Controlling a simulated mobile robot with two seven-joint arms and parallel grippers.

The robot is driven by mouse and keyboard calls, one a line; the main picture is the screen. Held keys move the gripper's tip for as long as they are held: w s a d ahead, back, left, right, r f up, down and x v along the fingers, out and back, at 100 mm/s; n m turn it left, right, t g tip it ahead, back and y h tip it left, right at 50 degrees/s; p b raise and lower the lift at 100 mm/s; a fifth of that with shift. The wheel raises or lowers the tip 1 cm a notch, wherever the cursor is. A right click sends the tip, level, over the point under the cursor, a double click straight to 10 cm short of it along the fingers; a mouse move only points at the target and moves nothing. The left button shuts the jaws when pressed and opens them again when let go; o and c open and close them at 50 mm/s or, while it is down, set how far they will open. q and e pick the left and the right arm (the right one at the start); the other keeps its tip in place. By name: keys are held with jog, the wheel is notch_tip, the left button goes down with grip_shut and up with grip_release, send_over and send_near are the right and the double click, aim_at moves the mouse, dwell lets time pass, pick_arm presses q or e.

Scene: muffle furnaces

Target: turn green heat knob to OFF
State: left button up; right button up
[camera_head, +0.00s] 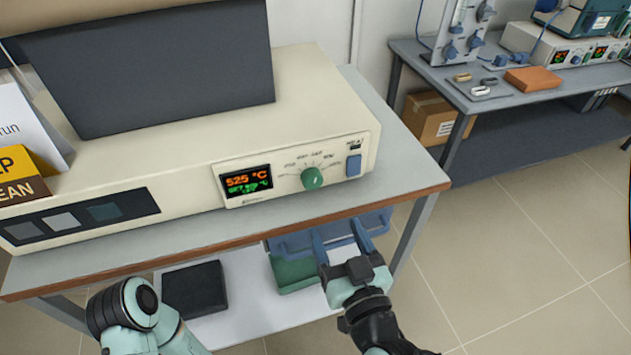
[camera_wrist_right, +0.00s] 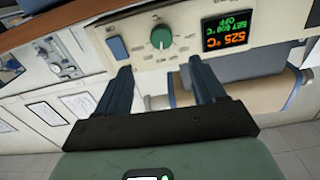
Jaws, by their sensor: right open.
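The green heat knob (camera_head: 312,178) is on the cream furnace's front panel, with a printed dial scale above it. It also shows in the right wrist view (camera_wrist_right: 161,37), beyond the fingers. The display (camera_head: 247,183) left of it glows with 525 °C in orange and a smaller green line below. My right gripper (camera_head: 344,234) is open and empty, below and a little right of the knob, apart from it. In the right wrist view its two dark blue fingers (camera_wrist_right: 162,78) point at the panel. My left arm shows at the lower left of the head view; its gripper is out of frame.
A blue rocker switch (camera_head: 353,166) sits right of the knob. The furnace stands on a table with a wooden edge (camera_head: 240,239). Floor is free at right.

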aim_at(314, 184)
pick_arm(q)
jog(key=s+d+r+g+p, duration=0.1)
jog(key=s+d+r+p, duration=0.1)
jog(key=s+r, duration=0.2)
jog(key=shift+s+h, duration=0.15)
jog(key=shift+h, duration=0.15)
pick_arm(e)
jog(key=x, duration=1.1)
jog(key=shift+w+a, duration=0.2)
jog(key=shift+a, duration=0.05)
jog(key=c, duration=1.1)
